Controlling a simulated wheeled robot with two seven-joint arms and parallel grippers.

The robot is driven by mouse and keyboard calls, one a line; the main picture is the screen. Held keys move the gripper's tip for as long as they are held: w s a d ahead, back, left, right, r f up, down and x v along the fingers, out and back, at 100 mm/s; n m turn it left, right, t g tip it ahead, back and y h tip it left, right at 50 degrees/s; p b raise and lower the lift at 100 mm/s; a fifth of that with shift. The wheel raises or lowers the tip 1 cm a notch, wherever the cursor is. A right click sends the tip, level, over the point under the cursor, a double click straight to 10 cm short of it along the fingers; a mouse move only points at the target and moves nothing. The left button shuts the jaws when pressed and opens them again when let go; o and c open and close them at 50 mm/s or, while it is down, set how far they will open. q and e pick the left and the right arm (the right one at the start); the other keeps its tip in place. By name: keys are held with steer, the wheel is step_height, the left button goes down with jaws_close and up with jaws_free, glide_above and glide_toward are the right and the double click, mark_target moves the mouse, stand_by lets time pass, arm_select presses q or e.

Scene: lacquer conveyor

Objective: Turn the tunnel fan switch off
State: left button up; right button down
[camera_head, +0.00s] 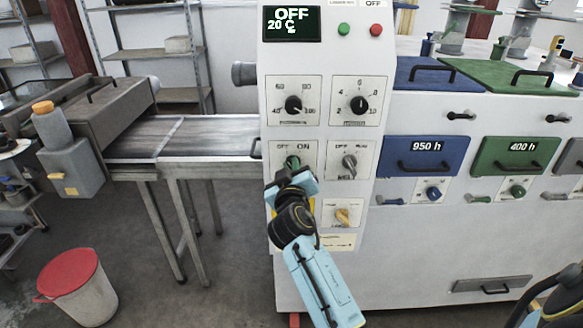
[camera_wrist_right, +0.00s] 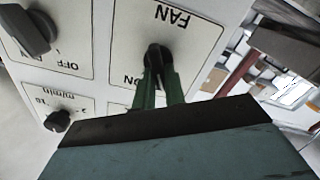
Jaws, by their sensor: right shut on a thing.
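The fan switch (camera_wrist_right: 158,62) is a black knob on a white plate marked FAN, seen upside down in the right wrist view. My right gripper (camera_wrist_right: 160,90) has its two green fingers on either side of this knob and is shut on it. In the head view my right gripper (camera_head: 293,163) is at the OFF/ON plate (camera_head: 307,147) on the left of the control panel and covers most of the knob. The ON mark shows beside the fingers; which way the knob points is hard to tell. My left gripper is not in view.
The display (camera_head: 292,23) reads OFF, 20 C. A conveyor (camera_head: 190,137) runs into the machine's left side.

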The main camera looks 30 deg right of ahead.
stand_by(0.3)
steer(key=c, duration=1.5)
jaws_free()
steer(key=shift+o, duration=0.2)
steer(key=shift+s+a, duration=0.1)
steer(key=b+v, duration=0.2)
steer(key=v, duration=1.1)
steer(key=shift+s, duration=0.15)
